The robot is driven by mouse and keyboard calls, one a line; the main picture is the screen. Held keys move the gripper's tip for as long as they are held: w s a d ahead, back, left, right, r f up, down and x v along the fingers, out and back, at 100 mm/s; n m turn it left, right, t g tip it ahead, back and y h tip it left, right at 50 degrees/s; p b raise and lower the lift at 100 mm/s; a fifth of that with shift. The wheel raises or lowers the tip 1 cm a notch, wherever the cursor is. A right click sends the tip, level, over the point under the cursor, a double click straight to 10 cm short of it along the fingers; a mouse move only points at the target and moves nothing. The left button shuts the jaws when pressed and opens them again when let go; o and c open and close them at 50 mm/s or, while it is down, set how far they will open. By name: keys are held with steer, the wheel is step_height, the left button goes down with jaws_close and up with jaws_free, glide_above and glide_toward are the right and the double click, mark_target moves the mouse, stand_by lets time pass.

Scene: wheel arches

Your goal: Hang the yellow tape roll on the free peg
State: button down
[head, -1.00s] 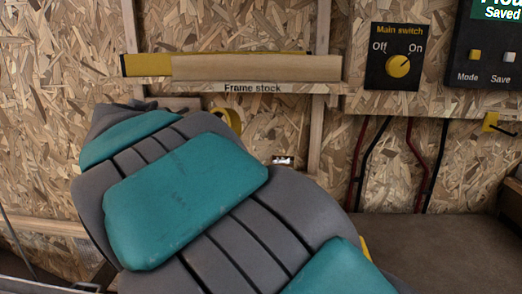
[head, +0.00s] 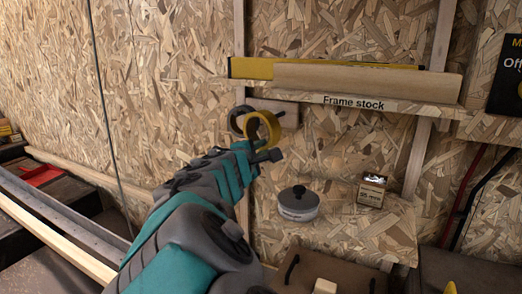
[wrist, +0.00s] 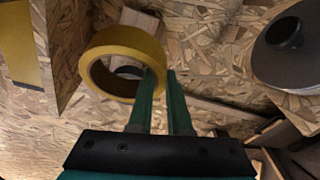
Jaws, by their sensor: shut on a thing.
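The yellow tape roll (head: 275,128) is held up near the chipboard wall, below the frame stock shelf. My gripper (head: 264,157) is shut on the roll's rim. In the wrist view the roll (wrist: 122,38) stands at the tips of my gripper (wrist: 162,78), with its hole partly facing the camera. A dark grey ring (head: 233,118) is just behind and left of the roll, by a wooden block (head: 288,116) on the wall. The free peg cannot be made out; the roll and gripper cover part of that block.
The frame stock shelf (head: 392,100) with a yellow level (head: 250,68) is above. A lower chipboard shelf (head: 345,240) carries a grey round tin (head: 298,206) and a small box (head: 371,191) to the right. Open wall lies to the left.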

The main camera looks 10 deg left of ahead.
steer(key=d+b+x, duration=0.1)
steer(key=x, duration=0.9)
steer(key=shift+s+f, duration=0.2)
steer(key=shift+f, duration=0.1)
stand_by(0.8)
stand_by(0.6)
steer(key=c, duration=0.8)
jaws_free()
